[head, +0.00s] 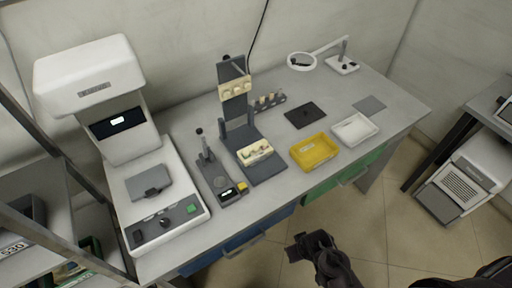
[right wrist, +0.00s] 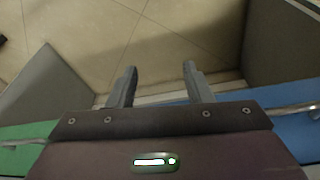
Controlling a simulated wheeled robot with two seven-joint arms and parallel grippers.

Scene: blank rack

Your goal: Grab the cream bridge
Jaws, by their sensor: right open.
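A cream bridge-like piece (head: 255,152) lies on the dark base of an upright stand on the bench. A second cream piece (head: 235,88) with rounded bumps is mounted higher on that stand. I cannot tell for certain which is the cream bridge. My right gripper (head: 304,246) is in front of the bench, over the floor, apart from both pieces. In the right wrist view, its fingers (right wrist: 160,85) are spread with nothing between them. No cream piece shows in that view. My left gripper is not in view.
The stand (head: 266,170) is between a small dark device (head: 221,184) and a yellow tray (head: 302,158). A white tray (head: 354,141) and a dark pad (head: 306,115) lie to the right. A large white machine (head: 150,200) fills the bench's left end.

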